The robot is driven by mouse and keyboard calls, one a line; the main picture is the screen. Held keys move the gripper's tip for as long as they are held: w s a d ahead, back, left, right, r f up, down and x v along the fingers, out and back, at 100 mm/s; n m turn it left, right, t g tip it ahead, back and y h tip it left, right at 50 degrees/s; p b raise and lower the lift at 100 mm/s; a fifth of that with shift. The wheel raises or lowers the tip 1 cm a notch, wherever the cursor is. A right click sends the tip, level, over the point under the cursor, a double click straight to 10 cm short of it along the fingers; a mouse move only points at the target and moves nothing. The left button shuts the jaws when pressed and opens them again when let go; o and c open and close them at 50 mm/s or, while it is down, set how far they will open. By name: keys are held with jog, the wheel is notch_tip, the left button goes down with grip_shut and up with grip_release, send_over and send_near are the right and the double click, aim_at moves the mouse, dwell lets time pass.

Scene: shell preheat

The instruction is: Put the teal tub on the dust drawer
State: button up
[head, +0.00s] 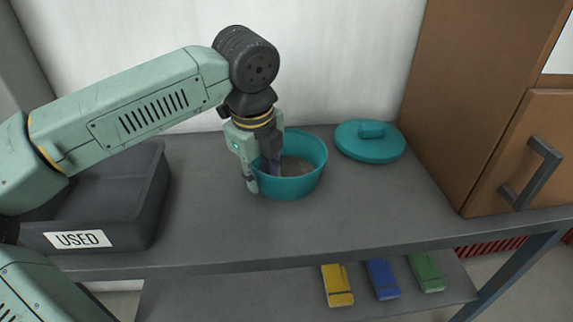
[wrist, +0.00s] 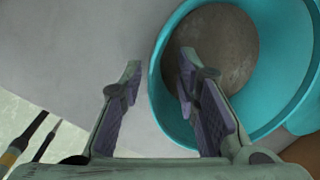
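The teal tub (head: 298,187) stands upright and uncovered on the grey worktop, with a grey-brown layer at its bottom. In the wrist view the tub (wrist: 284,62) fills the right side. My gripper (head: 263,180) points down at the tub's left wall. Its fingers (wrist: 160,64) are apart, one outside the wall and one inside, with visible gaps to the wall. A teal lid (head: 370,143) with a block handle lies to the right of the tub. I cannot make out any part marked as the dust drawer.
A dark grey bin labelled USED (head: 150,215) stands at the left. A brown cabinet (head: 455,110) with a dark handle (head: 532,174) stands at the right. Yellow (head: 337,285), blue (head: 382,279) and green (head: 426,272) blocks lie on the lower shelf. The worktop before the tub is clear.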

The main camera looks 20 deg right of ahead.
jog(key=shift+w+d+f, duration=0.1)
jog(key=shift+f, duration=0.65)
jog(key=shift+c, duration=0.4)
grip_shut()
